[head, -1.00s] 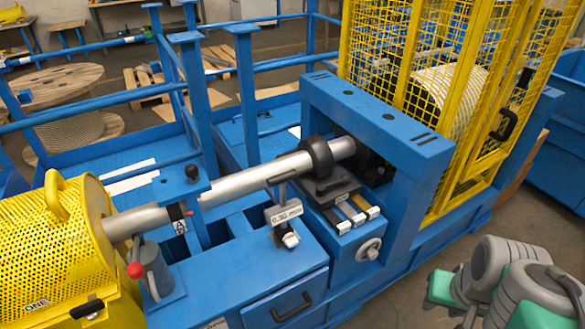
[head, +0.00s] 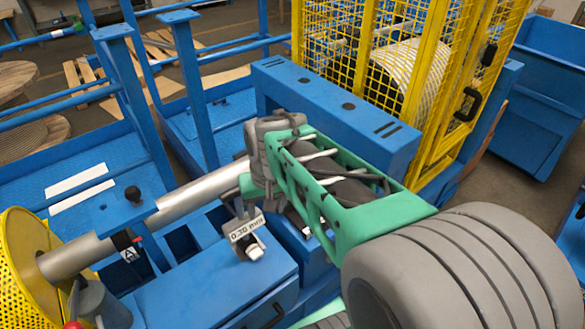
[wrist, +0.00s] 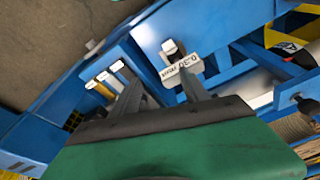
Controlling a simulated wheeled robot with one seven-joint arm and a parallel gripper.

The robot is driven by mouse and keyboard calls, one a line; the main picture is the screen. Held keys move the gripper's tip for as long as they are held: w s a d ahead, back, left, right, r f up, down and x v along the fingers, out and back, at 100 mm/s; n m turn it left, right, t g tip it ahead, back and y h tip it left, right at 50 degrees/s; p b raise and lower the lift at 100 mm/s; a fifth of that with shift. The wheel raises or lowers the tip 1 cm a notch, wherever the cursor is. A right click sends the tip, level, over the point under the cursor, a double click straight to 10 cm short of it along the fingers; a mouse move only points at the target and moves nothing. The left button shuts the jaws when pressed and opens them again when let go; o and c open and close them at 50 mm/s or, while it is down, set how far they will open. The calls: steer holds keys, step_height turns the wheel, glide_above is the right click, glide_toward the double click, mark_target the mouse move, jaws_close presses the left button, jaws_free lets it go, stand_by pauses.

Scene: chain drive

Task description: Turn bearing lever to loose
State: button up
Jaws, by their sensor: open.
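A lever with a red knob (head: 73,325) stands by a grey housing (head: 100,305) at the lower left of the head view, cut by the frame edge. I cannot tell whether it is the bearing lever. Small handles with pale tips (wrist: 104,79) sit in a row on the blue frame in the wrist view. My gripper (wrist: 160,76) is open and empty, pointing down over the machine. My arm hides the black bearing and most of the handles in the head view.
The silver shaft (head: 190,203) runs from the yellow mesh guard (head: 22,262) under my arm. A blue crossbeam (head: 330,105) stands behind my arm, with a yellow cage (head: 440,80) beyond it. A blue drawer front (head: 270,310) is at the bottom.

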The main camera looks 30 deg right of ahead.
steer(key=w+d+f+m+p, duration=0.1)
steer(key=w+d+f+m, duration=0.25)
steer(key=w+d, duration=0.35)
steer(key=w+d+f+m+p, duration=0.1)
steer(key=w+d+f+m, duration=0.3)
steer(key=d, duration=0.5)
steer(key=w+d+f+m+p, duration=0.1)
steer(key=w+d+f+m, duration=0.1)
steer(key=w+d+m, duration=0.5)
steer(key=f, duration=0.2)
steer(key=d+f+n+p, duration=0.1)
steer(key=f, duration=0.2)
steer(key=w+f+n, duration=0.1)
steer(key=f, duration=0.1)
steer(key=shift+d+f+n+y+p, duration=0.2)
steer(key=shift+d+n+y+p, duration=0.05)
steer(key=shift+y+p, duration=0.15)
steer(key=shift+f, duration=0.35)
jaws_close()
